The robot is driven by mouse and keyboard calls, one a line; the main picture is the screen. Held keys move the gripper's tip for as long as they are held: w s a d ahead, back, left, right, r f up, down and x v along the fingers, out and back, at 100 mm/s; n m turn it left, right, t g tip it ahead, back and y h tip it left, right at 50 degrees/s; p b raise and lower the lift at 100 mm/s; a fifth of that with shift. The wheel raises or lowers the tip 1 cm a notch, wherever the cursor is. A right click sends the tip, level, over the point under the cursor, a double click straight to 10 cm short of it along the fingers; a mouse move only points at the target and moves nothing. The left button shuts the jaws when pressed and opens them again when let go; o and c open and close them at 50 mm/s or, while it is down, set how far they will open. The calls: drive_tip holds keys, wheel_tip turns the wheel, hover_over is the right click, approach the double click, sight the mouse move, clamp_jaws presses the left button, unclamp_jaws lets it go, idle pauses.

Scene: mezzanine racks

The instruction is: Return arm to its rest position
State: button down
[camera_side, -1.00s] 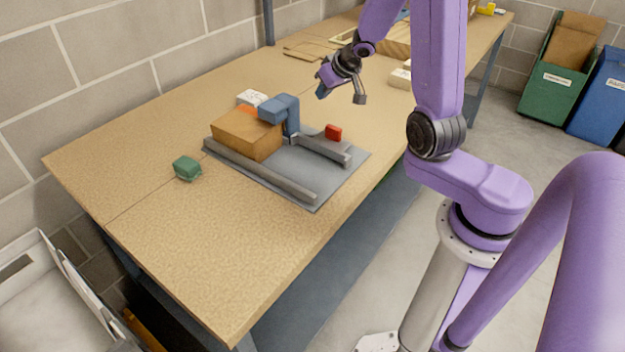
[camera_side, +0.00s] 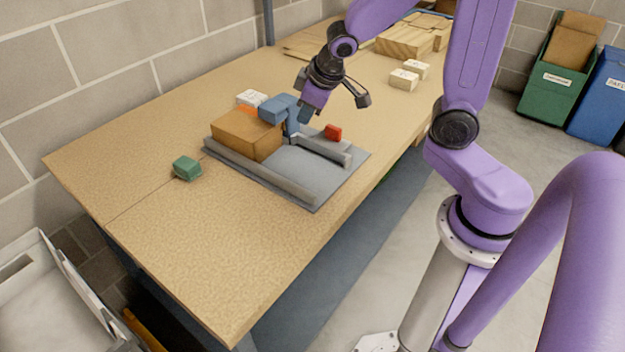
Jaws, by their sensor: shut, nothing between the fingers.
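My gripper (camera_side: 303,117) hangs at the end of my purple arm, above the workbench (camera_side: 200,238). Its dark fingertips point down, close to the blue block on the fixture, and it holds nothing. In this view the fingertips overlap the area just right of the blue block; I cannot tell whether they touch it. A dark bracket sticks out at the gripper's right side.
A green block (camera_side: 187,167) lies to the left. Small pale boxes (camera_side: 404,79) stand farther back. The front bench area is clear.

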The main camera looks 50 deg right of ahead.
drive_tip(key=s+a+r+n+g, duration=0.1)
drive_tip(key=s+a+n+g, duration=0.1)
drive_tip(key=s, duration=1)
drive_tip(key=s+a+n+g+y, duration=0.1)
drive_tip(key=s+a+n+g, duration=0.2)
drive_tip(key=s+n, duration=0.3)
drive_tip(key=s+a, duration=0.1)
drive_tip(key=s, duration=0.4)
drive_tip(key=shift+s+r, duration=0.35)
